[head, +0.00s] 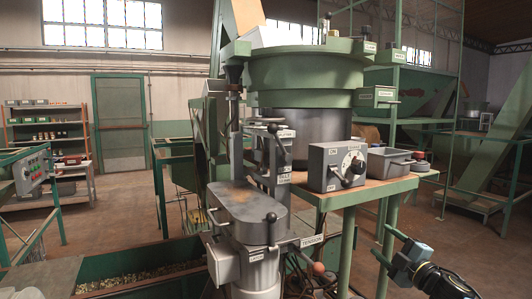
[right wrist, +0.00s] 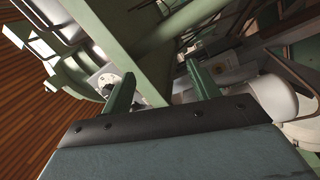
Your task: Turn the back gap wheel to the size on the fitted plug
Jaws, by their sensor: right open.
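My right gripper (head: 391,246) is at the lower right of the head view, open and empty, low and to the right of the green bench. In the right wrist view its two green fingers (right wrist: 161,75) stand wide apart with nothing between them. The grey cracking machine (head: 248,208) stands in the centre, with black-knobbed levers and small plates too small to read. I cannot tell which part is the back gap wheel or the fitted plug. My left gripper is out of view.
A green hopper (head: 305,71) rises behind the machine. A grey bin (head: 389,161) stands on the bench (head: 372,191). A trough of nuts (head: 130,281) lies at lower left.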

